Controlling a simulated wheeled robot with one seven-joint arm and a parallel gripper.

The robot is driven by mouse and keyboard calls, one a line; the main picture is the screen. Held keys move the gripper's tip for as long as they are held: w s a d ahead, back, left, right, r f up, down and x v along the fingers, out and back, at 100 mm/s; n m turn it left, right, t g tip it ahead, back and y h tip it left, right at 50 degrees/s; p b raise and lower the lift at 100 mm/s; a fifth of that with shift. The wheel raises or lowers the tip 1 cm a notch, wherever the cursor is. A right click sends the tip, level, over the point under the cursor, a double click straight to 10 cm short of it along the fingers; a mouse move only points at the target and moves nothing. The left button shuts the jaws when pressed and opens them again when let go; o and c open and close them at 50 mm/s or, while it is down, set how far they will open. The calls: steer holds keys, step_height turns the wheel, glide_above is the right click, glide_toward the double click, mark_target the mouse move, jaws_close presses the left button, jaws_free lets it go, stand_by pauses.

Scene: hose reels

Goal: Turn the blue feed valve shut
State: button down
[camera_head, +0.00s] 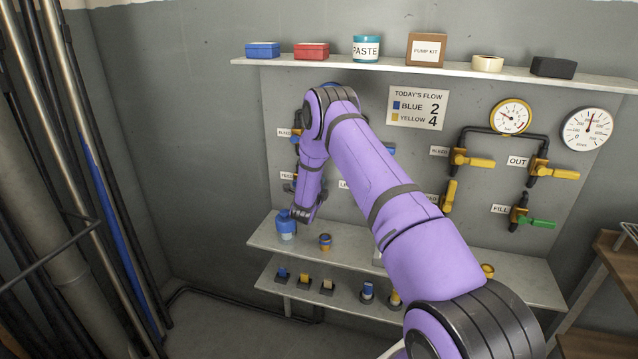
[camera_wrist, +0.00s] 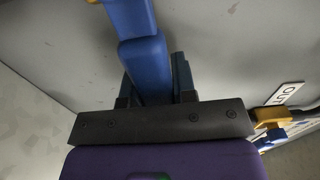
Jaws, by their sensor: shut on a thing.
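In the wrist view, a blue valve handle (camera_wrist: 146,66) runs between the dark fingers of my gripper (camera_wrist: 152,82), which is shut on it. The handle's far end runs up out of the top of the picture, near a bit of yellow fitting (camera_wrist: 92,2). In the head view, my purple arm hides most of the left valves, and the held handle and fingertips cannot be made out there. A small label (camera_head: 287,176) shows left of my forearm, too small to read surely. No label for the held valve shows in the wrist view.
Another blue-handled valve and an OUT label (camera_wrist: 287,93) show at the right of the wrist view. Yellow valves (camera_head: 472,160) and a green one (camera_head: 537,223) are on the right of the panel. A blue bottle (camera_head: 286,225) stands on the shelf below my wrist.

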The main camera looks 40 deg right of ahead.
steer(key=shift+f, duration=0.25)
stand_by(0.3)
steer(key=c, duration=0.9)
jaws_free()
steer(key=v, duration=1.1)
